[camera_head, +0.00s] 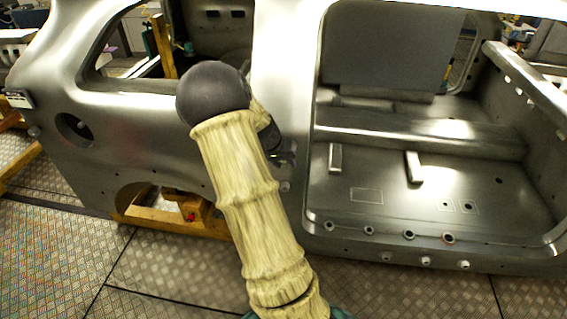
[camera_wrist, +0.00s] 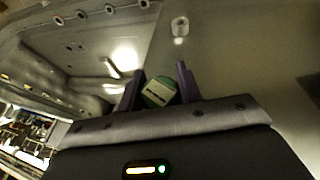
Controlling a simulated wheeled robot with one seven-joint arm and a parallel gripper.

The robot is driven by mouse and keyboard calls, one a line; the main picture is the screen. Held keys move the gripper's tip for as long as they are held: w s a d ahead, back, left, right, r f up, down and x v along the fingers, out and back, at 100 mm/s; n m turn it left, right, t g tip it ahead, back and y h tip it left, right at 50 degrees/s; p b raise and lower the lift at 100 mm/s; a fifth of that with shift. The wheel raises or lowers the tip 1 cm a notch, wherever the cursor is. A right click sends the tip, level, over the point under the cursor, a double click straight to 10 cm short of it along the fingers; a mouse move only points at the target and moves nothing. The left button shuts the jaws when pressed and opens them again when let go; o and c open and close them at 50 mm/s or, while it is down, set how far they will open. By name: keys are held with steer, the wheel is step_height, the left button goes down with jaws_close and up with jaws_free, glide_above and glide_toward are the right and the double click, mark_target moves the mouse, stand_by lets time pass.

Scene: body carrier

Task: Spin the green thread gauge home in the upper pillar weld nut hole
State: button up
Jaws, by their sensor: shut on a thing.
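A weld nut hole (camera_wrist: 180,27) shows on the bare pillar face, beyond the fingertips and slightly right, apart from the gauge. I cannot tell whether it is the upper one. In the head view my arm covers most of the gripper, and the gauge is hidden there. The pillar (camera_head: 283,60) stands just behind my arm.
The grey car body (camera_head: 150,120) fills the head view. Right of the pillar is a door opening with a floor pan (camera_head: 450,190) and a sill with several holes. A yellow stand (camera_head: 175,212) is under the body at left. The patterned floor (camera_head: 60,260) in front is clear.

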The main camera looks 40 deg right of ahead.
steer(key=shift+w+d, duration=0.1)
steer(key=shift+d, duration=0.05)
steer(key=o, duration=1.1)
steer(key=shift+r, duration=0.1)
steer(key=b+v, duration=0.3)
steer(key=v, duration=1.4)
steer(key=shift+b, duration=0.3)
steer(key=shift+r, duration=0.1)
